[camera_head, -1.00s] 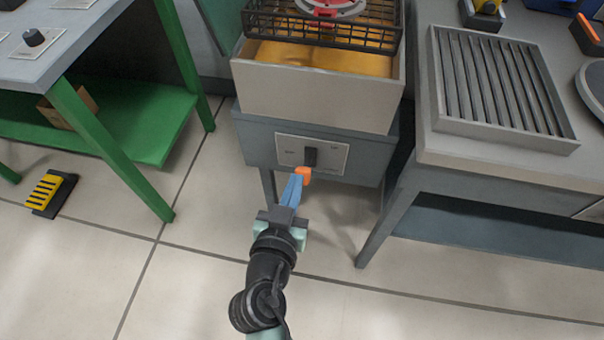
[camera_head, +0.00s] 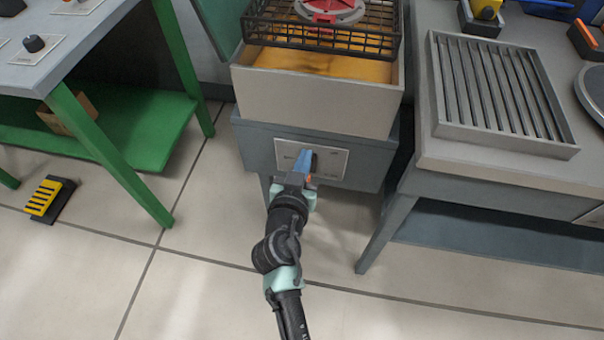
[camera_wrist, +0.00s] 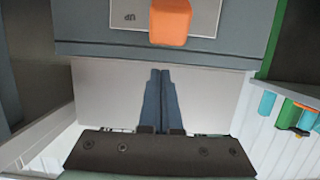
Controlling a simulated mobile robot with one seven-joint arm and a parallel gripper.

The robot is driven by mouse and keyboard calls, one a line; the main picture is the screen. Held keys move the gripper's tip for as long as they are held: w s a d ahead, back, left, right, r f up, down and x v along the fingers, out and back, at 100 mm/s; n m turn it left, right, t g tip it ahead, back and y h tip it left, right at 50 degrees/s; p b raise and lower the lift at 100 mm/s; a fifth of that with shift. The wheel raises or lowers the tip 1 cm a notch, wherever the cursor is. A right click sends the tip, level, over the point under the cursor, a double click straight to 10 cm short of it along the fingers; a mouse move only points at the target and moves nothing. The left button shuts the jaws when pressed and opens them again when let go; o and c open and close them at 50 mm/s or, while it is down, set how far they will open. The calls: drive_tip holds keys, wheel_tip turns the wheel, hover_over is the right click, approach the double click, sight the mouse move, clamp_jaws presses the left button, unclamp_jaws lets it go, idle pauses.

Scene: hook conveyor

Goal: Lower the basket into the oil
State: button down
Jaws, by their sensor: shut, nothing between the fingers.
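The black wire basket (camera_head: 330,34) sits at the top of the fryer, with a red and grey round piece (camera_head: 328,10) above it. Golden oil (camera_head: 320,64) shows below the basket in the pale fryer vat (camera_head: 315,100). In the wrist view my gripper's blue fingers (camera_wrist: 161,85) are together and empty, with an orange block (camera_wrist: 170,22) just beyond the tips. I cannot tell whether they touch the switch.
A counter with a ribbed grill tray (camera_head: 500,90) stands to the right. A green-legged table (camera_head: 115,145) stands to the left, with a yellow and black pedal (camera_head: 45,198) on the floor. The tiled floor before the fryer is free.

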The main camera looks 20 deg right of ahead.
drive_tip(key=shift+s+a+f, duration=0.35)
drive_tip(key=shift+s+f, duration=0.1)
drive_tip(key=shift+f, duration=0.25)
drive_tip(key=shift+s+a+f, duration=0.3)
drive_tip(key=shift+s+f, duration=0.1)
drive_tip(key=shift+f, duration=0.3)
drive_tip(key=shift+f+b, duration=0.2)
drive_tip(key=shift+b, duration=0.45)
